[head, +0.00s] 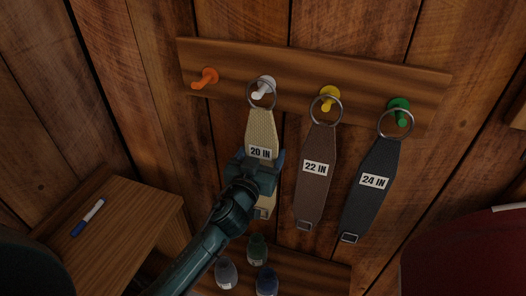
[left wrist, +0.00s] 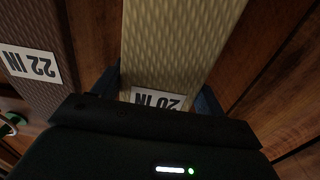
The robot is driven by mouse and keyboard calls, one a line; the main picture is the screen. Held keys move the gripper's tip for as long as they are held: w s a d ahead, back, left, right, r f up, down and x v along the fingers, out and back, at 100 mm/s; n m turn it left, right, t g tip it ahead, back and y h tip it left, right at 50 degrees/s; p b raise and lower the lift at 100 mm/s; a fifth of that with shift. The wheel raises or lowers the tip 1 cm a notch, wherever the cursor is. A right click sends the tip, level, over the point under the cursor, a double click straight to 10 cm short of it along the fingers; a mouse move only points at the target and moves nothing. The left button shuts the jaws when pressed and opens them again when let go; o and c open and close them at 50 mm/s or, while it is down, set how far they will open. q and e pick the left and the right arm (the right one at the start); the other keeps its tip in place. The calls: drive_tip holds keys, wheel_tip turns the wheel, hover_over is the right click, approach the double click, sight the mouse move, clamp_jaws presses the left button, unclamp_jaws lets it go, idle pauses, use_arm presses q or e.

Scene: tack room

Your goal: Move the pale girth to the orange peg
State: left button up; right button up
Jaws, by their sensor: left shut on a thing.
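The pale girth (head: 261,126), labelled 20 IN, hangs by its metal ring at the white peg (head: 264,86). My left gripper (head: 262,163) is shut on the girth just below its label, and the girth's lower buckle shows beneath it. In the left wrist view the pale girth (left wrist: 175,50) runs between the fingers, with its label partly hidden by the gripper body. The orange peg (head: 205,78) is bare, at the left end of the wooden rail. My right gripper is not in view.
A brown 22 IN girth (head: 315,185) hangs from the yellow peg (head: 328,97), and a dark 24 IN girth (head: 371,197) from the green peg (head: 399,108). Several small bottles (head: 257,249) stand below. A side table (head: 130,220) with a marker (head: 88,217) is at left.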

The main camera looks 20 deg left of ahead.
use_arm(q)
drive_tip(key=s, duration=0.9)
drive_tip(key=shift+a, duration=0.2)
idle(0.6)
drive_tip(key=shift+s+r, duration=0.1)
idle(0.7)
drive_tip(key=a+n+y, duration=0.3)
drive_tip(key=a+y, duration=0.2)
drive_tip(key=a, duration=0.8)
drive_tip(key=w, duration=0.3)
drive_tip(key=w+b, duration=0.1)
drive_tip(key=w, duration=0.2)
drive_tip(key=w+f+b, duration=0.1)
drive_tip(key=w, duration=0.2)
drive_tip(key=shift+w+d, duration=0.1)
drive_tip(key=shift+w, duration=0.3)
drive_tip(key=shift+w+f, duration=0.2)
drive_tip(key=shift+w, duration=0.1)
idle(0.5)
